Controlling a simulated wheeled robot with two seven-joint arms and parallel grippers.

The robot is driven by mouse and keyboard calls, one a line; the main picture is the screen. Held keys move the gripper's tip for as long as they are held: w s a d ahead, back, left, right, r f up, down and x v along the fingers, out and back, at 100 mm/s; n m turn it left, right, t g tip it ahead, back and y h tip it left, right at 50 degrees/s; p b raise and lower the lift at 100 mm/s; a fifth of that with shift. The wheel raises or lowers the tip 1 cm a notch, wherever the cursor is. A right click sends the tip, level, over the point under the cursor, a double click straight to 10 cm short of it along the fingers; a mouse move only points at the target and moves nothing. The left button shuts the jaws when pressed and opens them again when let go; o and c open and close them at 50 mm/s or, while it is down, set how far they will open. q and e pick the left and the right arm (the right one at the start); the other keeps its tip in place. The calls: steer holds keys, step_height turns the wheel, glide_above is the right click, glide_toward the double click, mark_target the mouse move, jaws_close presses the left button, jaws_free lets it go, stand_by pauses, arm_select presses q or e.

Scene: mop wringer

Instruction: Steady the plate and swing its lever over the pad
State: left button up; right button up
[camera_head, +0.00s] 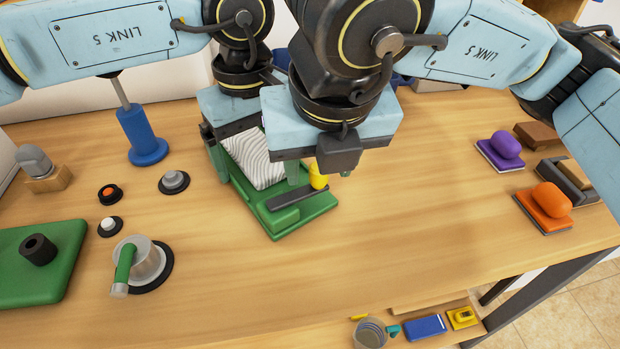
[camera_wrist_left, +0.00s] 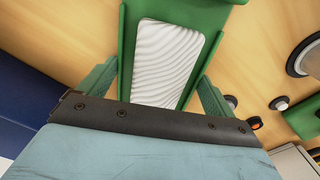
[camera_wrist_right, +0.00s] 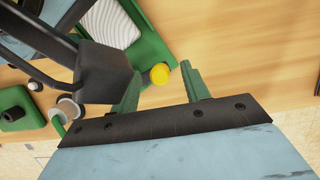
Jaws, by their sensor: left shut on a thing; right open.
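The green plate (camera_head: 308,210) lies on the table with a white wavy pad (camera_head: 252,158) on its far part. The plate (camera_wrist_left: 130,22) and pad (camera_wrist_left: 175,48) also show in the left wrist view. My left gripper (camera_wrist_left: 158,75) is shut on the plate's far end, a finger at each side. In the head view the left gripper (camera_head: 222,160) is partly hidden by the right one. A dark lever (camera_head: 288,196) with a yellow knob (camera_head: 318,179) lies across the near part. My right gripper (camera_wrist_right: 160,80) is open, its fingers either side of the yellow knob (camera_wrist_right: 159,74).
On the left stand a blue post (camera_head: 142,138), a metal cup with green handle (camera_head: 148,262), several small buttons and a green block (camera_head: 40,280). Purple (camera_head: 505,146) and orange (camera_head: 551,200) handled pads lie at right. The table between plate and orange pad is clear.

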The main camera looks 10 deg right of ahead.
steer(key=v, duration=1.2)
steer(key=shift+c, duration=0.4)
steer(key=s+a+f+m+t+h, duration=0.2)
steer(key=a+f+m+t+h, duration=0.15)
steer(key=a+m+h, duration=0.35)
steer(key=shift+m+y, duration=0.5)
steer(key=shift+m, duration=0.2)
steer(key=x, duration=0.8)
steer(key=d+x, duration=0.1)
steer(key=x, duration=0.4)
steer(key=shift+s, duration=0.4)
steer(key=shift+c, duration=0.2)
jaws_close()
